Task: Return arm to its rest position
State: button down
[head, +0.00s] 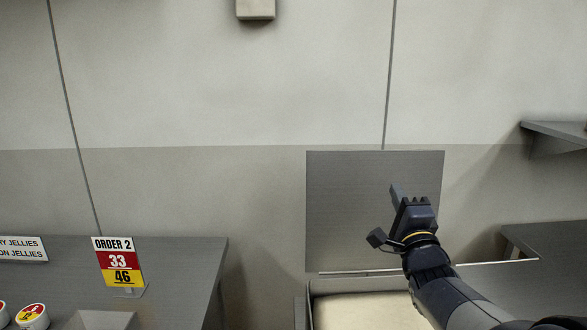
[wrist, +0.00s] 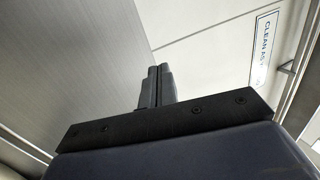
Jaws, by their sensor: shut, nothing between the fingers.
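My gripper (head: 396,191) is at the centre right of the head view, raised on my dark arm, which comes in from the bottom right. It is in front of a grey upright panel (head: 340,205); I cannot tell how far apart they are. In the wrist view the two fingers (wrist: 158,86) are together, shut, with nothing between them. The grey panel (wrist: 70,55) fills the left of the wrist view.
Below the panel is an open box with a pale inside (head: 365,312). At left, a grey table (head: 180,265) holds an ORDER 2 sign (head: 120,262) and white cups (head: 33,314). A shelf (head: 560,130) juts out at right. A CLEAN sign (wrist: 264,48) hangs in the wrist view.

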jog(key=s+f+t+b, duration=0.4)
jog(key=s+f+b, duration=0.4)
jog(key=s+b, duration=0.3)
jog(key=shift+d+t, duration=0.2)
jog(key=shift+t, duration=0.1)
dwell(0.3)
